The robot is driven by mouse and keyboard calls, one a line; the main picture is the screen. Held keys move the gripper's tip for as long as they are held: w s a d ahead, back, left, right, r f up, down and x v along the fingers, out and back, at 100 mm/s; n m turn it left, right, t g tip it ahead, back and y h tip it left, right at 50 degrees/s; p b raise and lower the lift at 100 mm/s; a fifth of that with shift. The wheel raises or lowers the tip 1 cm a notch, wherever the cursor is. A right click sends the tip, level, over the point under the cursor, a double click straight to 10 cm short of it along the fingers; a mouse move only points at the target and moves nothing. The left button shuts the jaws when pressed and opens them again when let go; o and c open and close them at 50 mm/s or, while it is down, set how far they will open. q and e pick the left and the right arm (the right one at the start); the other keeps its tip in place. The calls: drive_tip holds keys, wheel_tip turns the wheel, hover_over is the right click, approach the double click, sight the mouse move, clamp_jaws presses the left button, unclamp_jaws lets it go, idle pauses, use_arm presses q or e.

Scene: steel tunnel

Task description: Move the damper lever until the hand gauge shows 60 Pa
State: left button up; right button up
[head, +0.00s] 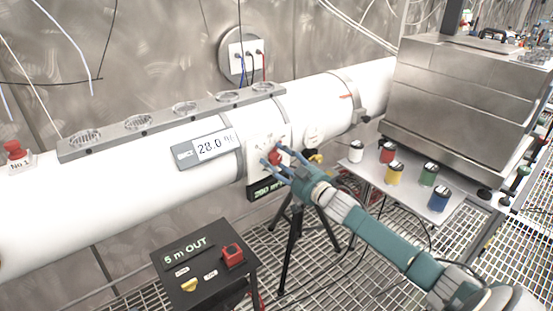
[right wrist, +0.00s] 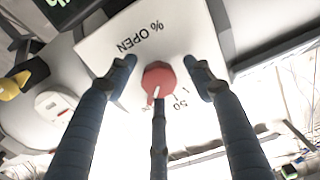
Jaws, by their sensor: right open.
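The damper lever shows as a red knob (right wrist: 158,77) with a white pointer on a white plate (right wrist: 105,45) marked "% OPEN", with a 50 mark beside it. The knob also shows in the head view (head: 275,157), on the white duct. My right gripper (head: 270,155) is open at the knob; in the right wrist view (right wrist: 160,72) its fingers stand around the knob with gaps at the sides. My left gripper is not in view.
A black box (head: 205,265) marked "5 m OUT" with a red switch stands below the duct. A shelf (head: 400,196) with several coloured jars and a steel cabinet (head: 455,100) are at the right. A tripod (head: 292,245) stands on the grating under my right arm.

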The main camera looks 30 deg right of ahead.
drive_tip(key=shift+w, duration=0.25)
drive_tip(key=c, duration=1.2)
